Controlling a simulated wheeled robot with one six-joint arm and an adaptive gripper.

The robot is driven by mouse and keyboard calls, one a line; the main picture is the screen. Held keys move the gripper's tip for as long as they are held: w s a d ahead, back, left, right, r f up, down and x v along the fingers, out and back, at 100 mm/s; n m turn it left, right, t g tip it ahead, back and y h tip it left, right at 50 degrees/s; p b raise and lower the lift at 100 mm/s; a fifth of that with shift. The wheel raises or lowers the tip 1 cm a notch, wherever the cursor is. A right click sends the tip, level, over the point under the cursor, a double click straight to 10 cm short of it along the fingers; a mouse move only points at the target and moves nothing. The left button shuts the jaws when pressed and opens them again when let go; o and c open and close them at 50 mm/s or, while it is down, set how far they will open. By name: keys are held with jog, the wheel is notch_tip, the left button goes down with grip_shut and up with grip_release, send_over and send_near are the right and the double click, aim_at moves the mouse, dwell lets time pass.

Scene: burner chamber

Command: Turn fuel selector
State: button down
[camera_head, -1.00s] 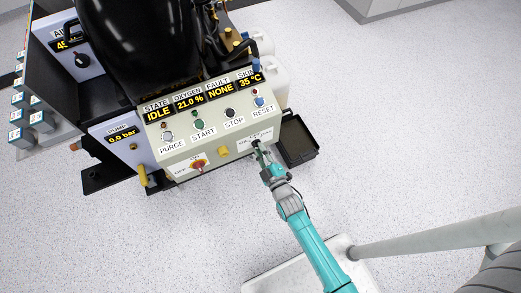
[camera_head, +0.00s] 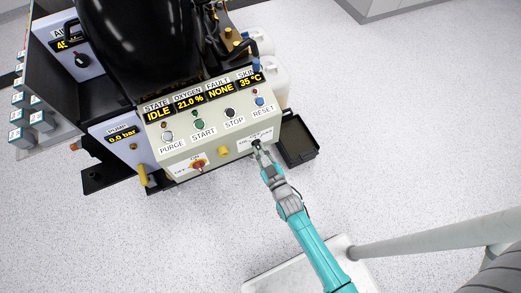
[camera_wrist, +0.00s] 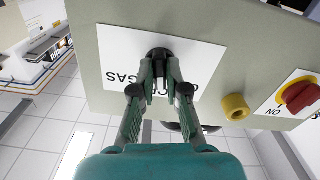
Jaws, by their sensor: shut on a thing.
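The fuel selector is a small black knob (camera_wrist: 158,54) on a white label plate (camera_wrist: 120,45) at the lower right of the beige control panel. The plate's lettering is partly covered; "GAS" can be read upside down in the wrist view. My gripper (camera_wrist: 159,70) is shut on the knob, with a green finger on each side of it. In the head view my gripper (camera_head: 259,148) reaches the panel's lower right corner from below and hides most of the knob. The knob's pointing direction cannot be made out.
A red and yellow ON/OFF switch (camera_head: 198,164) and a yellow knob (camera_head: 223,151) sit left of the selector. PURGE, START, STOP and RESET (camera_head: 259,102) buttons line the panel above. A dark tray (camera_head: 298,141) stands just right of the panel.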

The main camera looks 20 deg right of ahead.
jog(key=shift+m, duration=1.2)
jog(key=c, duration=1.2)
grip_release()
jog(key=s, duration=1.2)
jog(key=shift+s, duration=0.1)
